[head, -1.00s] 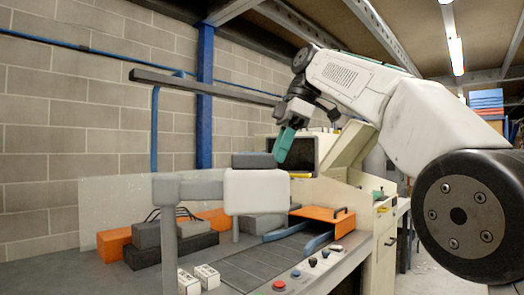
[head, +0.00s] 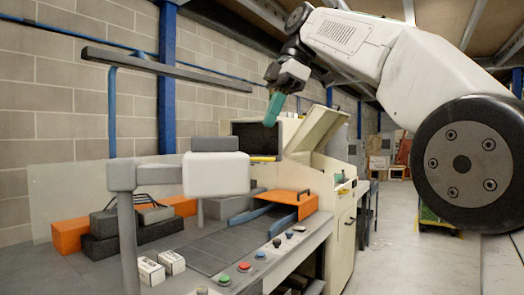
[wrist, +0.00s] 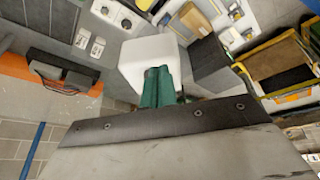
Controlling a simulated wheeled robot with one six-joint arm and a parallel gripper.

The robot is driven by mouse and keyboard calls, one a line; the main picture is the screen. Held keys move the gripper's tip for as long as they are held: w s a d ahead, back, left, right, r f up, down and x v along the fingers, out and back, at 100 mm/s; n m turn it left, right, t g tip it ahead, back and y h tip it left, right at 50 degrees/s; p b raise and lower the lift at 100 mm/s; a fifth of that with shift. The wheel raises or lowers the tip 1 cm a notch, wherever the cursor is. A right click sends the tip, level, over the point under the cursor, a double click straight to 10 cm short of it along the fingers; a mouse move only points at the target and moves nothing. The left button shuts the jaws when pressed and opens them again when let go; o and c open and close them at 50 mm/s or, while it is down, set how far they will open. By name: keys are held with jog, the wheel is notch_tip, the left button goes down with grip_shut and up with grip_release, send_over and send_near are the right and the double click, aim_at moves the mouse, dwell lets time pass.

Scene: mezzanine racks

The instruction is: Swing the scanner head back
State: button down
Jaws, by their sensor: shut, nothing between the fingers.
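The scanner head (head: 215,174) is a white rounded box with a grey block (head: 214,144) behind it. It sits at the end of a grey arm (head: 157,174) that reaches right from an upright grey post (head: 126,235) over the bench. My gripper (head: 269,122) has teal fingers, pointing down and shut with nothing between them. In the head view it hangs above and to the right of the scanner head, apart from it. In the wrist view the teal fingers (wrist: 158,82) overlap the edge of the white scanner head (wrist: 150,52); I cannot tell the distance.
A cream cabinet with a dark screen (head: 257,137) stands behind. A dark overhead bar (head: 165,70) is left of my gripper.

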jog(key=s+d+r+t+y, duration=0.1)
jog(key=s+r, duration=0.1)
jog(key=s, duration=0.4)
jog(key=s+d+r+t, duration=0.1)
jog(key=s+d+r, duration=0.15)
jog(key=s, duration=0.35)
jog(key=m+t+y, duration=0.1)
jog(key=m+t, duration=0.1)
jog(key=t, duration=0.1)
send_near(242, 186)
jog(key=shift+x, duration=2.25)
